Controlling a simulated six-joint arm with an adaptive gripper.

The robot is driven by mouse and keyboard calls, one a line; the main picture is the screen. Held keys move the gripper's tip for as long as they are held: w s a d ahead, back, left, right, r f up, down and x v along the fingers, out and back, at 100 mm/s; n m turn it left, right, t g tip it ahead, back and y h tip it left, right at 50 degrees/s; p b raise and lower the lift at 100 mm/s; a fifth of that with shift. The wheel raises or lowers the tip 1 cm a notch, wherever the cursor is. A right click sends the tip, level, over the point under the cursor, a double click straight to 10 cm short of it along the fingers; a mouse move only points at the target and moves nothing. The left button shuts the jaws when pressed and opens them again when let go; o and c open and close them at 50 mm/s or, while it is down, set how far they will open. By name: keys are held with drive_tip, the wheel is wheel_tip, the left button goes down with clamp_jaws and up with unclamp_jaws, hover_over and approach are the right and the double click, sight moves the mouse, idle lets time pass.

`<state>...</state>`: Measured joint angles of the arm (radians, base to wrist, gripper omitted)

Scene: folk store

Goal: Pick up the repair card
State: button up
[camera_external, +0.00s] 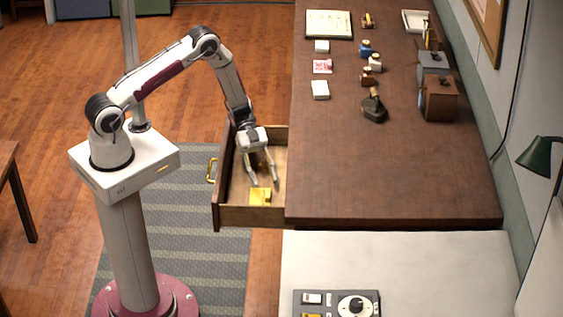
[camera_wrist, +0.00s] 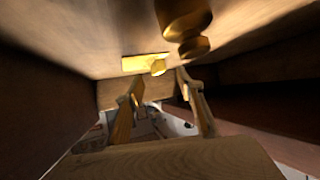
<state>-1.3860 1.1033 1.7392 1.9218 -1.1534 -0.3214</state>
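A wooden drawer (camera_external: 238,216) stands open at the left side of the desk. A small yellow piece (camera_external: 260,196) lies on its floor near the front-side wall; it may be the repair card, but I cannot read it. In the wrist view a flat yellow piece (camera_wrist: 144,63) with a small knob-like yellow part lies just beyond my fingertips. My gripper (camera_external: 264,182) reaches down into the drawer, fingers spread, close to the yellow piece. In the wrist view my gripper (camera_wrist: 160,77) is open, with nothing between the fingers.
Drawer walls close around my fingers. The desk (camera_external: 430,175) holds bottles, papers, a pink card (camera_external: 323,66) and boxes; its near part is clear.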

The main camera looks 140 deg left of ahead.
sight(268, 190)
drive_tip(key=shift+x, duration=1.9)
clamp_jaws()
